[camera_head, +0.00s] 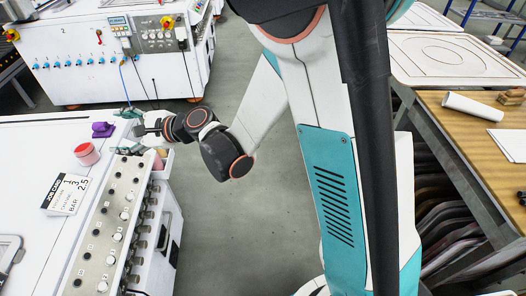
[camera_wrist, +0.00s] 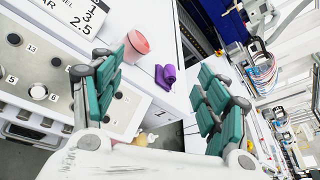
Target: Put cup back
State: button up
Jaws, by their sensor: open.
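A pinkish-red cup (camera_head: 87,154) stands upright on the white machine top (camera_head: 35,150), beside a white card with black print. My gripper (camera_head: 130,131) is open at the right edge of that machine top, to the right of the cup and apart from it. In the wrist view the cup (camera_wrist: 136,45) shows beyond my left teal finger, near the top. My gripper (camera_wrist: 160,88) has its two teal fingers spread wide, with nothing held between them.
A purple object (camera_head: 102,129) lies on the machine top between the cup and my gripper; it also shows in the wrist view (camera_wrist: 166,76). The printed card (camera_head: 63,194) and a knob panel (camera_head: 115,215) are near.

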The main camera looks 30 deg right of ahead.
jog(key=s+d+r+n+g+h, duration=0.1)
jog(key=s+d+r+n+h, duration=0.1)
jog(key=s+d+n+h, duration=0.4)
jog(key=s+d+r+n+g+h, duration=0.1)
jog(key=s+d+n+h, duration=0.5)
jog(key=s+d+n, duration=0.6)
jog(key=s+d, duration=0.8)
jog(key=d, duration=0.3)
jog(key=shift+r, duration=0.35)
